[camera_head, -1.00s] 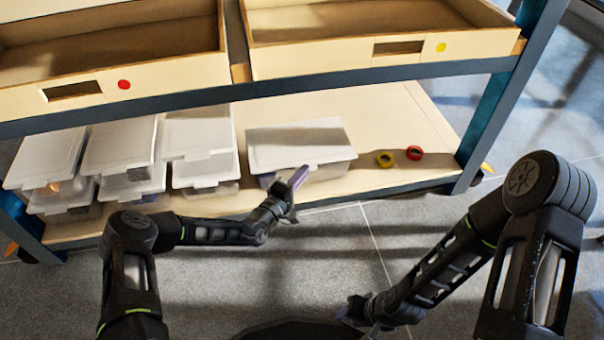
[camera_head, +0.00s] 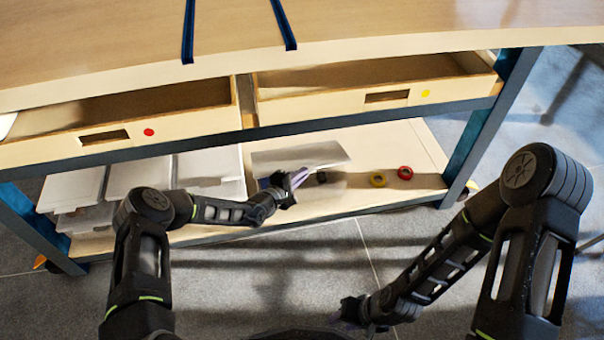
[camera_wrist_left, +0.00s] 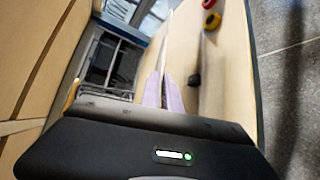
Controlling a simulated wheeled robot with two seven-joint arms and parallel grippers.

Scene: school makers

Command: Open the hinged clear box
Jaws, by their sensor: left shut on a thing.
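The clear box with a pale lid (camera_head: 300,158) sits on the lower shelf, right of the stacked boxes. Its lid looks raised at the front, and a small dark item (camera_head: 321,177) shows below the lid's edge; the box's walls are hard to make out. My left gripper (camera_head: 298,178), with purple fingers, is at the lid's front edge. In the left wrist view its fingers (camera_wrist_left: 163,92) are shut on the thin lid, seen nearly edge-on, with the dark item (camera_wrist_left: 193,80) to the right. My right gripper (camera_head: 352,309) is low over the floor; its jaws are too small to judge.
Several stacked clear boxes (camera_head: 125,178) stand left on the shelf. A yellow tape roll (camera_head: 378,179) and a red one (camera_head: 405,172) lie right of the box. Two wooden drawers (camera_head: 190,122) (camera_head: 335,103) and a tabletop (camera_head: 350,22) are above. The front floor is clear.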

